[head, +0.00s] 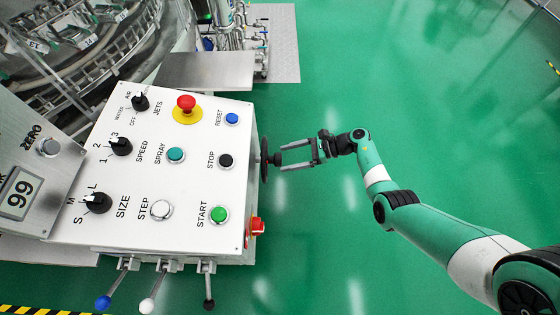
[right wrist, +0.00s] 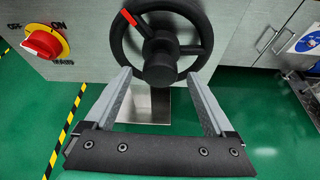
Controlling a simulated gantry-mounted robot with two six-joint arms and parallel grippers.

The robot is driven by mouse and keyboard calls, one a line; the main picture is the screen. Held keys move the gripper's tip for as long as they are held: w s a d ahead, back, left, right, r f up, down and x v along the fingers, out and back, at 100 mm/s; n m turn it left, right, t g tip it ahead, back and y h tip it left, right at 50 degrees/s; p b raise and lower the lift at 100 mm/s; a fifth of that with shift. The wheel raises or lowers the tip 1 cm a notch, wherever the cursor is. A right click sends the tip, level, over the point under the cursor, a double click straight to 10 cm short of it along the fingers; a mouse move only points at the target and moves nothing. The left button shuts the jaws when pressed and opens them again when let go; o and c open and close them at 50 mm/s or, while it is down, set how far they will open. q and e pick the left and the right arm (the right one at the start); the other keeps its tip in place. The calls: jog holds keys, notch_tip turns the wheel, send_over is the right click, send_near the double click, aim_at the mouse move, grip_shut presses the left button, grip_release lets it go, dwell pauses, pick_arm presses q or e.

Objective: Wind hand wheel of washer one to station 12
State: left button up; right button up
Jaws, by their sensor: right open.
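The black hand wheel (right wrist: 160,40) is mounted on the side of the control cabinet, with a red mark on its rim at the upper left in the right wrist view. In the head view the hand wheel (head: 264,160) shows edge-on at the cabinet's right side. My right gripper (head: 280,157) is open and points at the wheel; in the right wrist view its two fingers (right wrist: 162,92) lie either side of the hub, near the lower rim. I cannot tell whether they touch it. A display on the left reads 99 (head: 20,193). My left gripper is not in view.
The white control panel (head: 185,130) carries knobs, buttons and a red emergency stop (head: 186,104). A red rotary switch (right wrist: 45,42) sits left of the wheel; levers (head: 208,290) stick out at the front. The green floor (head: 400,110) to the right is clear.

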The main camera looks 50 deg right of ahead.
aim_at(280, 159)
jog(key=shift+b+x, duration=0.35)
jog(key=shift+x, duration=1.2)
grip_shut()
